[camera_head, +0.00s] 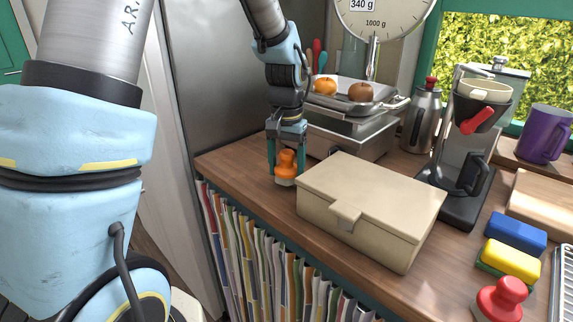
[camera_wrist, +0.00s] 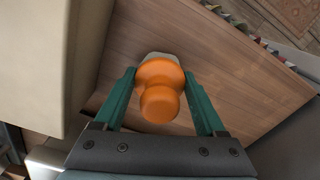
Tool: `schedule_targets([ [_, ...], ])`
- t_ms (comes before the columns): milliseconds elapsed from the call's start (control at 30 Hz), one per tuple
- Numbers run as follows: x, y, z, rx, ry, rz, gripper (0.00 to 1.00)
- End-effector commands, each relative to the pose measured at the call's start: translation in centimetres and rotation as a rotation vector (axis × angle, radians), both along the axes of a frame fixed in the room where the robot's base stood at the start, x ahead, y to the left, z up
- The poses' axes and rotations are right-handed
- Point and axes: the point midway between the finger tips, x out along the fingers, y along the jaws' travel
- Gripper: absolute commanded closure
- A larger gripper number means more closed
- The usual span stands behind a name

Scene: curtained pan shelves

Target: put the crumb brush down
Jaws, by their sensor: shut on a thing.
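The crumb brush (camera_head: 286,163) has an orange knob handle and a pale base. It is upright at the left end of the wooden counter, left of the beige box. My gripper (camera_head: 286,156) points down with its green fingers on either side of the orange handle, shut on it. In the wrist view the crumb brush (camera_wrist: 160,88) sits between the two fingers (camera_wrist: 160,95), with a bit of pale base showing beyond the knob. The base is at or just above the counter; I cannot tell if it touches.
A beige lidded box (camera_head: 370,205) stands close on the right. A kitchen scale (camera_head: 345,130) with fruit is behind. A coffee maker (camera_head: 470,150), blue sponge (camera_head: 515,232) and red-knobbed item (camera_head: 502,298) are further right.

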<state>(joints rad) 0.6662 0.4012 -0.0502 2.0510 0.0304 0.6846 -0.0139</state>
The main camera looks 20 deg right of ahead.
Motion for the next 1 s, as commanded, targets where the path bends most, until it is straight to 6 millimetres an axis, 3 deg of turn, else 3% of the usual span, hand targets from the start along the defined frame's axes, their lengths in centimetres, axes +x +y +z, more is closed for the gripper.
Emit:
schedule_targets([
  [1000, 0.0, 0.0, -1.6, 0.000, 0.000, -0.002, 0.72],
])
